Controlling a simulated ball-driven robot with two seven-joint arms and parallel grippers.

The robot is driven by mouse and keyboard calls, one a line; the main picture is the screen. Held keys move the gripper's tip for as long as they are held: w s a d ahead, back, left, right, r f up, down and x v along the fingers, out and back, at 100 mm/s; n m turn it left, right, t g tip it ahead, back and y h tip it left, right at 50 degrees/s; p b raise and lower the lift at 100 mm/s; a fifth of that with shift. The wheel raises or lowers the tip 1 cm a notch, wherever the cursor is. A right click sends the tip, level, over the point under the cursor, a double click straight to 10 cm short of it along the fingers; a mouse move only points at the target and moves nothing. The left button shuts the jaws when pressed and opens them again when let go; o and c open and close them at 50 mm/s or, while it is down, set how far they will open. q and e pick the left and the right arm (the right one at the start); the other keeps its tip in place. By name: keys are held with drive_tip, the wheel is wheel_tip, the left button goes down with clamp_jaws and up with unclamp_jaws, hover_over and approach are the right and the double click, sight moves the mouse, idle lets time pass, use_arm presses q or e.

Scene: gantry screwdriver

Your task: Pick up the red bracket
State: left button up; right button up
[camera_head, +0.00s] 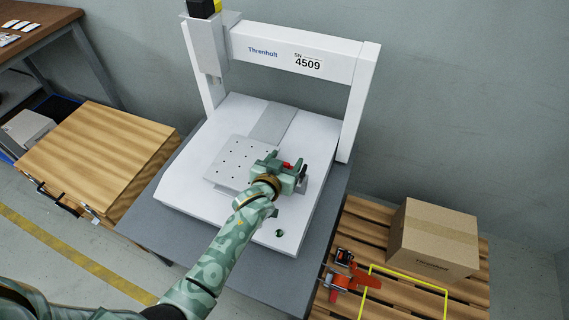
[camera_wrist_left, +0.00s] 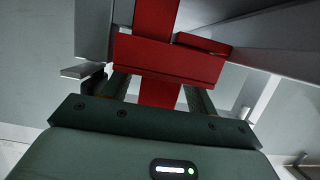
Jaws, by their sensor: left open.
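The red bracket (camera_head: 287,164) shows as a small red patch at my left gripper (camera_head: 293,170), over the white bed of the gantry machine; the gripper hides most of it. In the left wrist view the red bracket (camera_wrist_left: 168,62) fills the middle, with a crosswise bar and a narrower upright part. It stands between the two open fingers of my left gripper (camera_wrist_left: 170,40). Whether either finger touches it I cannot tell. My right gripper is not in view.
The white gantry (camera_head: 300,52) spans the back of the machine. A perforated plate (camera_head: 232,160) lies left of my gripper. A small green-black round part (camera_head: 279,233) is near the front. A cardboard box (camera_head: 432,240) and an orange tool (camera_head: 350,279) are on the right pallet.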

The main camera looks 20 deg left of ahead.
use_arm(q)
drive_tip(key=shift+w+d, duration=0.1)
drive_tip(key=shift+r, duration=0.3)
drive_tip(key=shift+c, duration=0.4)
drive_tip(key=c, duration=1)
